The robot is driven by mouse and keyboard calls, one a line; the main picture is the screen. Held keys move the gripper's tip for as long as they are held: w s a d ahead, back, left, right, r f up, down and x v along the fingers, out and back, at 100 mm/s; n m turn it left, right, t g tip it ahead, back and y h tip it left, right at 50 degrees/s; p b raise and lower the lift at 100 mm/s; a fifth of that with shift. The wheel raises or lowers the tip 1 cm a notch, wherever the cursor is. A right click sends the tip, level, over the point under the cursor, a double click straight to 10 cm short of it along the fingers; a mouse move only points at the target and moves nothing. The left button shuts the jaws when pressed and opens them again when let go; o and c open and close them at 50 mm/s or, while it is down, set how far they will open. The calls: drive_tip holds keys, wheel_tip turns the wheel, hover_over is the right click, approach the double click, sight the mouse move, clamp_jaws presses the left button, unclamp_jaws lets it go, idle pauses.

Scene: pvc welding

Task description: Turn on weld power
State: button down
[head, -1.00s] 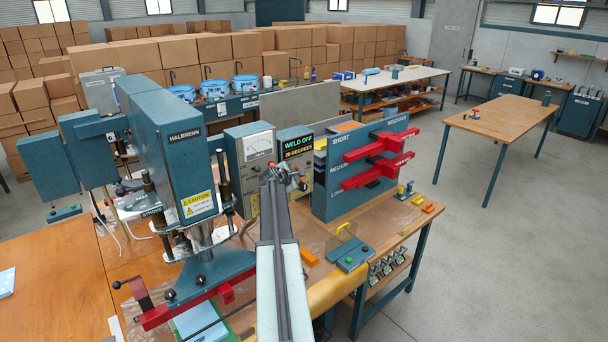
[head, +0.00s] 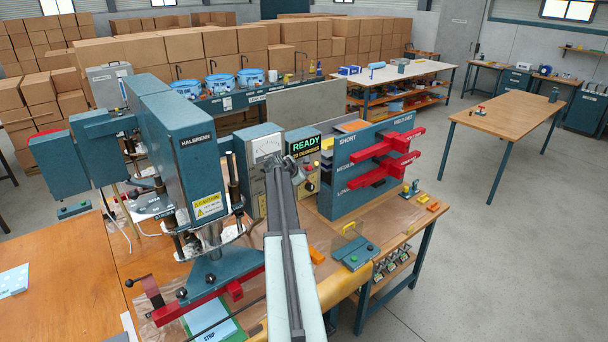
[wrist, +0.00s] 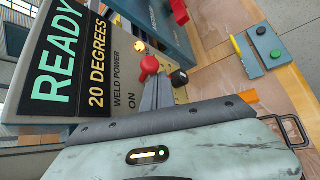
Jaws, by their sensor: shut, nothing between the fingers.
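The weld control box (head: 292,182) stands on the bench behind my arm. Its display (wrist: 68,57) reads READY and 20 DEGREES in the wrist view. A red switch knob (wrist: 149,66) sits on its face beside the words WELD POWER and ON. A small lamp (wrist: 139,46) beside the knob glows amber. My gripper (wrist: 157,90) is shut and empty, with its fingertips right at the red knob; I cannot tell whether they touch it. In the head view my gripper (head: 284,163) is in front of the box and hides part of its face.
A black knob (wrist: 180,78) is near the red one. The blue HALBRENN welder (head: 190,155) stands to the left. A blue rack with red arms (head: 375,165) is close on the right. A small blue box with buttons (head: 354,254) lies at the bench front.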

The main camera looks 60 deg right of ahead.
drive_tip(key=shift+w+r, duration=0.1)
drive_tip(key=shift+r, duration=0.15)
drive_tip(key=w+r+p+v, duration=0.1)
drive_tip(key=p+v, duration=0.5)
drive_tip(key=v, duration=0.3)
drive_tip(key=shift+w, duration=0.4)
drive_tip(key=shift+a+r, duration=0.1)
drive_tip(key=shift+r, duration=0.05)
